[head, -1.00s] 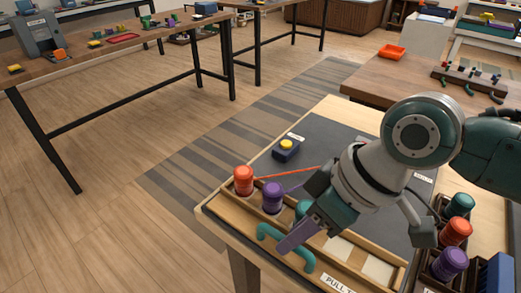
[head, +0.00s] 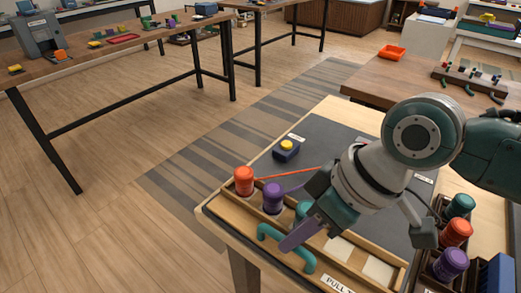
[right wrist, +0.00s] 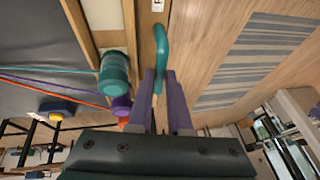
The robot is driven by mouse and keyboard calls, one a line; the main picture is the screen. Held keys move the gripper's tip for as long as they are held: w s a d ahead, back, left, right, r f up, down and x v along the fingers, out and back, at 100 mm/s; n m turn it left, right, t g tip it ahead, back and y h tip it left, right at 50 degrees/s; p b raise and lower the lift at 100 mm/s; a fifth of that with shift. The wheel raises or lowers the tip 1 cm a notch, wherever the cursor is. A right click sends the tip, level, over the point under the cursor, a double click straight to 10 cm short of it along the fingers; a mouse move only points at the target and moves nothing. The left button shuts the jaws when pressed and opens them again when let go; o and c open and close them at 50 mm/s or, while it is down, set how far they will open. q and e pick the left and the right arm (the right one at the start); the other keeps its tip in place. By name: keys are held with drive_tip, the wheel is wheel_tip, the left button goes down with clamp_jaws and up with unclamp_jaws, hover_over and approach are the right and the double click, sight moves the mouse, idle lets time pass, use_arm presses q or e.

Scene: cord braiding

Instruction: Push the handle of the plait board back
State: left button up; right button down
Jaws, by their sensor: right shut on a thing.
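The plait board (head: 330,140) is a dark panel on a wooden table, with a wooden tray along its front edge. Its teal handle (head: 272,236) is a bar on the tray's front. My right gripper (head: 302,233), with purple fingers, reaches down over the handle and is shut on it. In the right wrist view the teal handle (right wrist: 161,45) runs down to between the two finger tips (right wrist: 160,85). The gripper hides part of the handle. My left gripper is not in view.
Orange (head: 244,180), purple (head: 272,198) and teal (right wrist: 114,73) spools stand in the tray close to the gripper. More spools (head: 455,232) stand in a rack at right. Floor left of the table is clear.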

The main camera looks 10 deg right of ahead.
idle(0.4)
drive_tip(key=w+d+b, duration=0.2)
drive_tip(key=d, duration=0.1)
drive_tip(key=shift+w+d+f, duration=0.15)
drive_tip(key=shift+w+d, duration=0.1)
drive_tip(key=shift+w, duration=0.05)
drive_tip(key=shift+w+d, duration=0.15)
drive_tip(key=shift+d, duration=0.05)
drive_tip(key=c, duration=0.8)
unclamp_jaws()
drive_tip(key=shift+c, duration=0.2)
drive_tip(key=shift+r, duration=0.25)
